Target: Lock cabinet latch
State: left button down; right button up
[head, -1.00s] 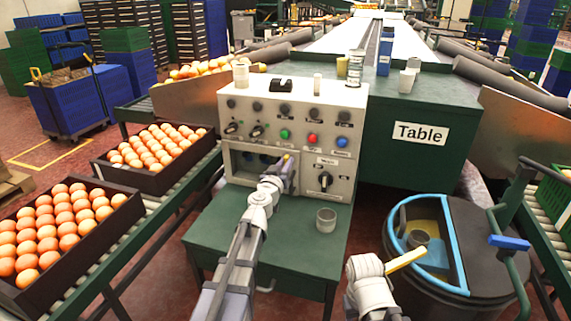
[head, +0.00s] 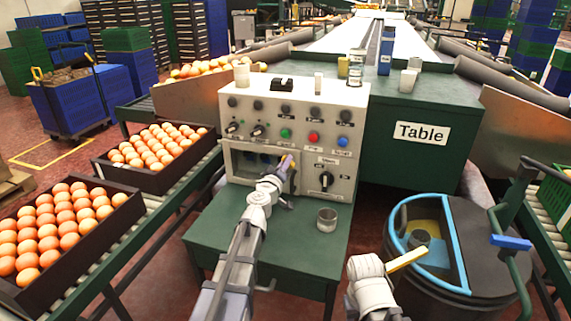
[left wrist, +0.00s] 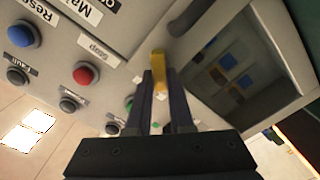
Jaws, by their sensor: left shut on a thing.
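The grey control cabinet (head: 262,112) stands on a green table, with an open compartment (head: 232,163) low on its left front. A small yellow latch piece (head: 285,162) is at the compartment's right edge. My left gripper (head: 286,169) is there, its fingers shut on the yellow piece. In the left wrist view the yellow piece (left wrist: 158,68) stands out from between the dark fingertips (left wrist: 158,90), beside the compartment frame. Whether the latch is engaged cannot be told. My right arm's white wrist shows at the lower right; its fingers do not show.
A black rotary switch (head: 326,180) is right of the compartment, and coloured buttons (head: 314,138) are above. A grey cup (head: 327,219) stands on the green table (head: 300,250). A blue-rimmed black bin (head: 480,235) is at right.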

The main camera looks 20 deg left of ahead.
pick_arm(q)
jog(key=shift+a+f+n+b, duration=0.1)
jog(key=shift+f+n+b, duration=0.05)
jog(key=shift+n, duration=2)
jog(key=shift+a+f+n+b, duration=0.1)
jog(key=shift+f+n+b, duration=0.05)
jog(key=shift+n, duration=2)
jog(key=c, duration=0.8)
grip_release()
jog(key=s, duration=0.8)
jog(key=shift+a, duration=0.1)
